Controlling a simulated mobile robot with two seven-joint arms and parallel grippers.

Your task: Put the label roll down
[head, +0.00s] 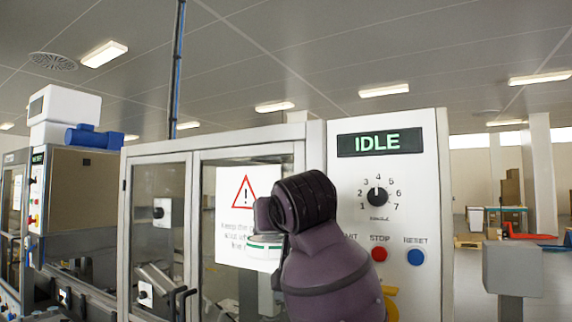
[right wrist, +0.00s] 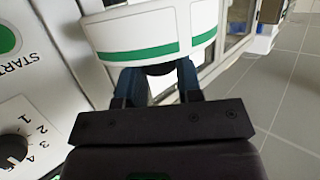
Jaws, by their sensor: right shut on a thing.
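The label roll (right wrist: 150,33) is white with a green band and fills the top of the right wrist view, between the fingers of my right gripper (right wrist: 160,82). My right gripper is shut on it. In the head view the label roll (head: 264,247) shows as a small white and green piece to the left of my purple right arm, in front of the machine's glass door. The gripper (head: 264,228) is mostly hidden there by its own wrist. The roll is held in the air. My left gripper is not in view.
The machine's control panel (head: 414,180) reads IDLE, with a dial (head: 377,196), a red STOP button (head: 379,254) and a blue RESET button (head: 415,257). The panel is close to my right arm. A grey post box (head: 513,268) stands at right. Open floor lies beyond.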

